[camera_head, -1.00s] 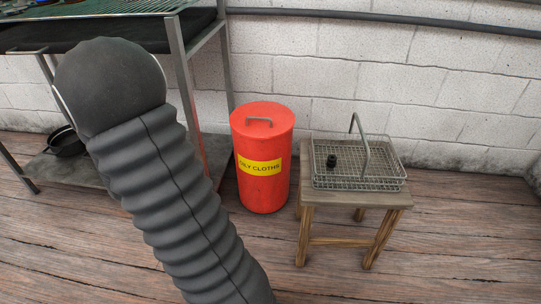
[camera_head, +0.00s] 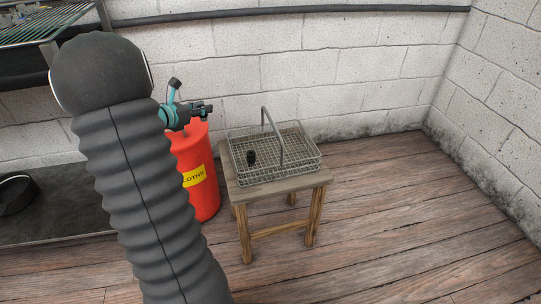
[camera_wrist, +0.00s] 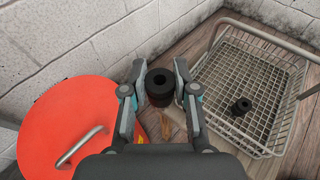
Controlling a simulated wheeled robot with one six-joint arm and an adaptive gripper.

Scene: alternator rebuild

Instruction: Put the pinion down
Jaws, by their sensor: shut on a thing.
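The pinion (camera_wrist: 160,88), a short black cylinder with a hole in its top, is between the two fingertips of my gripper (camera_wrist: 160,74) in the wrist view. My gripper is shut on it, and the pinion looks upright. In the head view my gripper (camera_head: 203,109) is above the red bin, left of the wire basket; the pinion cannot be made out there. The wire basket (camera_wrist: 225,65) has a raised handle and stands on a wooden stool (camera_head: 282,191). A smaller black part (camera_head: 251,158) stands in the basket, and it also shows in the wrist view (camera_wrist: 241,106).
The red bin (camera_head: 197,170) with a yellow label and a lid handle stands left of the stool, close to it. A metal rack (camera_head: 50,20) is at the left. A white block wall is behind. The wooden floor at the right is clear.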

